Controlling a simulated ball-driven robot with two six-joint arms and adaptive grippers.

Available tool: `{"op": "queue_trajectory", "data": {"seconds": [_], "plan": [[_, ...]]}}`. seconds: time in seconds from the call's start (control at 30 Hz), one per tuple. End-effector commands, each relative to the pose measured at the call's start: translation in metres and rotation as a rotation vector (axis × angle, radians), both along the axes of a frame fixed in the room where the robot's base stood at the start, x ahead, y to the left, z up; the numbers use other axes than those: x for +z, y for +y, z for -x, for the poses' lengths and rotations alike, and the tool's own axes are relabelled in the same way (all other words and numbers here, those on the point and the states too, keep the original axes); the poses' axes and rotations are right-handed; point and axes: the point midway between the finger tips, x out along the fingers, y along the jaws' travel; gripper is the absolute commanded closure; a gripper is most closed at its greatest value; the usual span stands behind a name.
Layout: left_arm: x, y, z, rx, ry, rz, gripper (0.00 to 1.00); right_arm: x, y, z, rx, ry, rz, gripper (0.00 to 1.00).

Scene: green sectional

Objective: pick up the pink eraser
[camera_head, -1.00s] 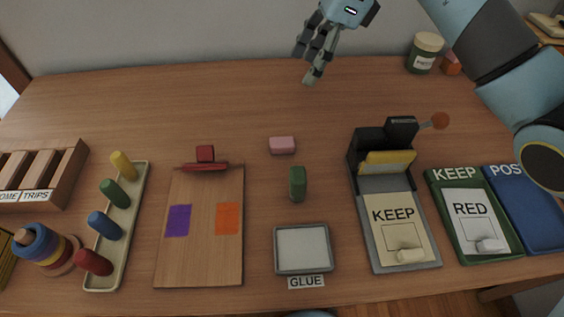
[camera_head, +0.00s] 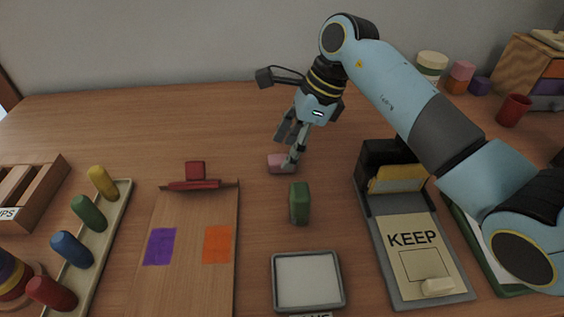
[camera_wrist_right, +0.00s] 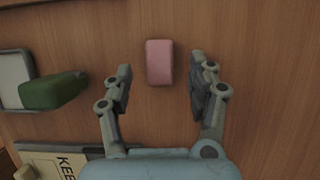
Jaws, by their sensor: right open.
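The pink eraser (camera_head: 277,163) lies on the table in the head view, partly covered by a finger of my right gripper (camera_head: 287,150). In the right wrist view the eraser (camera_wrist_right: 159,62) is a pink rounded block lying between and slightly beyond the two open fingers of my right gripper (camera_wrist_right: 160,82). There is a gap on each side of it, and neither finger appears to touch it. My left gripper is not in the head view.
A green block (camera_head: 300,203) stands just in front of the eraser. A shallow grey tray (camera_head: 308,308) lies nearer the front. A black stamp-like device (camera_head: 380,160) with a KEEP card (camera_head: 412,239) is to the right. A wooden board (camera_head: 190,285) lies left. The table behind the eraser is clear.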

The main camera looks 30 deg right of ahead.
Motion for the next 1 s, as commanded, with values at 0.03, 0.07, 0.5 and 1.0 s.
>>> {"op": "queue_trajectory", "data": {"seconds": [0.03, 0.07, 0.5, 1.0], "plan": [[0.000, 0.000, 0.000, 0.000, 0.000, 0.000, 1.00, -0.007, 0.004, -0.001, -0.001, 0.001, -0.003, 0.42], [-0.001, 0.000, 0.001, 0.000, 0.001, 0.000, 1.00, -0.012, 0.005, -0.001, 0.000, 0.002, -0.002, 0.42], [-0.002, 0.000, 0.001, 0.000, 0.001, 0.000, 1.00, -0.022, 0.009, -0.004, 0.000, 0.000, 0.000, 0.53], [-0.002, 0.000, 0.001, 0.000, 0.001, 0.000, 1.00, -0.022, 0.009, -0.004, 0.000, -0.001, 0.000, 1.00]]}}
